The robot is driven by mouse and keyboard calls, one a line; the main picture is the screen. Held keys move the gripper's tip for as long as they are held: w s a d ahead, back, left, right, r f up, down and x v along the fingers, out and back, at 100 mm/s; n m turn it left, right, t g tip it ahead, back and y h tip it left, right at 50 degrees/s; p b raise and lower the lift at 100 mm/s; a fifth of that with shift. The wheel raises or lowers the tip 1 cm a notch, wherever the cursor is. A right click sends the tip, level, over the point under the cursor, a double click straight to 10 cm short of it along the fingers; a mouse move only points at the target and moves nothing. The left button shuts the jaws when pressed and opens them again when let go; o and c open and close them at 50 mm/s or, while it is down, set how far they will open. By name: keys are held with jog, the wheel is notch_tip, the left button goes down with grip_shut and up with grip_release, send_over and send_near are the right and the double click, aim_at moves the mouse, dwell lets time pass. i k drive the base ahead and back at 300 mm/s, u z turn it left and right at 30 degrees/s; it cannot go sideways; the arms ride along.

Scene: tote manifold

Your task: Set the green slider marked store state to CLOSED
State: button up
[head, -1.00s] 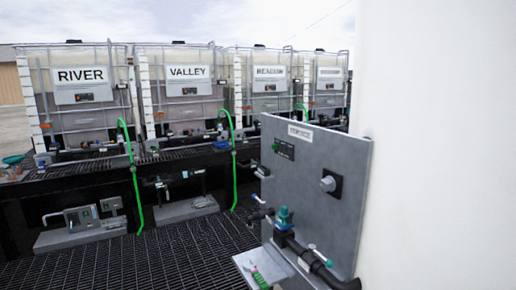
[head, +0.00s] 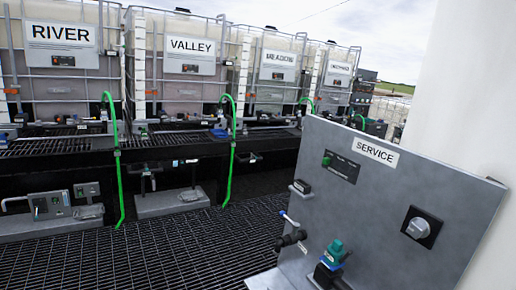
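A grey panel (head: 400,225) labelled SERVICE stands at the right. A small black plate (head: 341,168) on its upper left carries a green piece (head: 326,160) near the plate's left end. The plate's lettering is too small to read, so I cannot tell whether this is the store state slider or which setting it shows. My gripper is not in view.
A round grey knob (head: 418,228) is at the panel's right. A teal-topped valve (head: 335,252) and a black pipe fitting (head: 291,239) sit at its lower left. White totes, including RIVER (head: 60,70) and VALLEY (head: 188,82), line the back. Open grating (head: 190,245) lies left.

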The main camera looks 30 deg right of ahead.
aim_at(327, 160)
jog(key=i, duration=1.3)
jog(key=z, duration=0.8)
jog(key=i, duration=0.7)
jog(key=z, duration=0.35)
jog(key=k, duration=0.9)
jog(key=z, duration=0.15)
jog(key=i, duration=0.9)
jog(key=u, duration=0.05)
